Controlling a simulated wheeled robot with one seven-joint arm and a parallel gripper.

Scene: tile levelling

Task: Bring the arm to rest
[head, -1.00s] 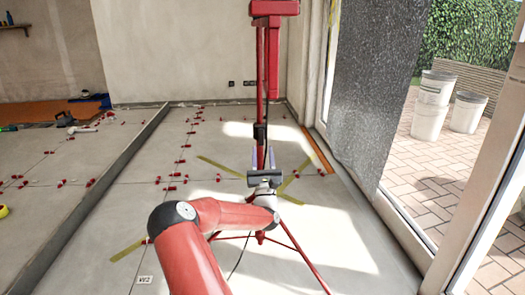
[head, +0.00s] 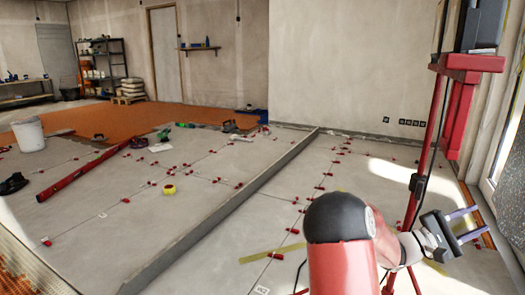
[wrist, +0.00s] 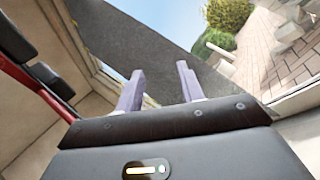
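My red arm (head: 342,262) rises from the bottom of the head view and bends to the right. My gripper (head: 481,219) is at its end on the right side, in front of the red tripod stand (head: 437,120). Its two pale purple fingers are apart with nothing between them. The gripper looks clear of the floor.
The tiled floor (head: 350,170) carries several red levelling clips. A low step edge (head: 230,205) crosses it. A shelf rack (head: 103,65) stands far back.

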